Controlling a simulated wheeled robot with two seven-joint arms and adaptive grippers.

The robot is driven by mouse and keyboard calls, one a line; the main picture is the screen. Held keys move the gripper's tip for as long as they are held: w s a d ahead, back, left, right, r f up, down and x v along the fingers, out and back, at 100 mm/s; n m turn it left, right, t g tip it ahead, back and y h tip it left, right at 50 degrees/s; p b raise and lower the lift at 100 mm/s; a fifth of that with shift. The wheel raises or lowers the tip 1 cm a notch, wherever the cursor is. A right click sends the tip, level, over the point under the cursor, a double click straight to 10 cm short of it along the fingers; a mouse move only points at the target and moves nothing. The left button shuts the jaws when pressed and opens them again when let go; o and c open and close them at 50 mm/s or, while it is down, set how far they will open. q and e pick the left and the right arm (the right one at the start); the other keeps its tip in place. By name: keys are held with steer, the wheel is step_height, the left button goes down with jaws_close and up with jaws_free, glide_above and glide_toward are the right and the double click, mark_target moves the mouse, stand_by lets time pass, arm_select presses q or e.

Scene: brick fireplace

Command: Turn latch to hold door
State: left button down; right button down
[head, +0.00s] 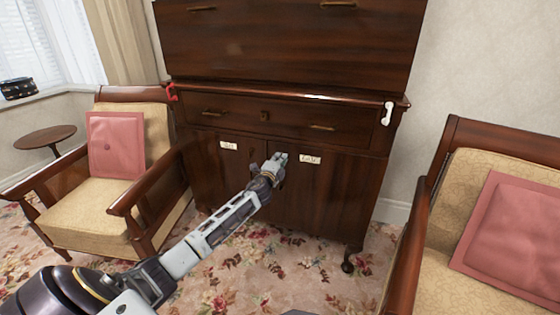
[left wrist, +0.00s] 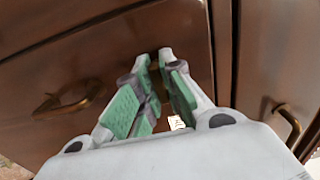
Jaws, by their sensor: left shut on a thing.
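A dark wooden cabinet (head: 340,190) has two lower doors below a drawer. My left gripper (head: 278,160) reaches in from the lower left to the upper middle of the doors, near the seam. It also shows in the left wrist view (left wrist: 158,88), with its green-padded fingers closed on a small part at the cabinet front. This is likely the latch, mostly hidden by the fingers, so its angle cannot be told. The doors look closed in the head view. My right gripper is out of view.
White labels mark the left door (head: 228,146) and right door (head: 310,159). A red hook (head: 171,92) and a white hook (head: 389,113) sit at the cabinet's sides. Armchairs stand left (head: 85,212) and right (head: 450,270). Flowered carpet (head: 240,280) lies open in front.

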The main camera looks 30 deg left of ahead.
arm_select(q)
steer(key=shift+n, duration=0.3)
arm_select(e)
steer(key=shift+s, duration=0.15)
arm_select(q)
steer(key=shift+n, duration=0.8)
steer(key=shift+n+p, duration=0.6)
steer(key=shift+n, duration=0.6)
steer(key=n+p, duration=0.2)
steer(key=n, duration=0.3)
steer(key=shift+p, duration=0.3)
steer(key=shift+n+p, duration=0.6)
steer(key=shift+n, duration=0.2)
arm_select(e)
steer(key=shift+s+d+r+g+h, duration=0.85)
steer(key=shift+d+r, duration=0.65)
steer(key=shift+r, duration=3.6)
arm_select(q)
steer(key=shift+n+p, duration=1.55)
steer(key=shift+n, duration=0.35)
steer(key=shift+n+p, duration=1.1)
steer(key=shift+n, duration=0.4)
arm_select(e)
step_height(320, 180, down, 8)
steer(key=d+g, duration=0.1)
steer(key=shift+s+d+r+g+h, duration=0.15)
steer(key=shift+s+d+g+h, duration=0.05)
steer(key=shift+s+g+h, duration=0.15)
